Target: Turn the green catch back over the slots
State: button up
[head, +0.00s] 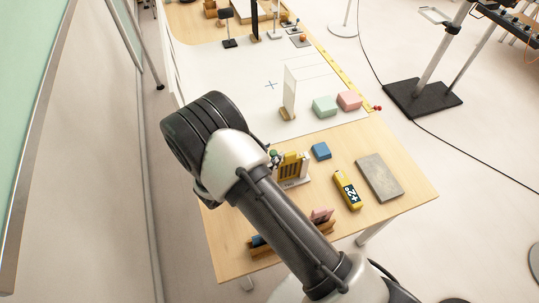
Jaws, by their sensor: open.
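A slotted holder (291,168) with yellow and dark upright stripes stands on a pale base on the wooden table, just right of my arm. A small green part (275,155) shows at its upper left, close against my arm; it looks like the green catch, but it is too small and partly covered to tell how it is turned. My gripper does not show; my arm's thick dark and white links fill the middle of the view and hide the area left of the holder.
A blue block (321,151), a yellow labelled bar (348,190) and a grey slab (379,177) lie right of the holder. A wooden rack (265,247) is partly behind my arm. Green (325,106) and pink (349,100) blocks and an upright white panel (290,90) stand farther back.

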jog(key=shift+c, duration=0.5)
grip_shut()
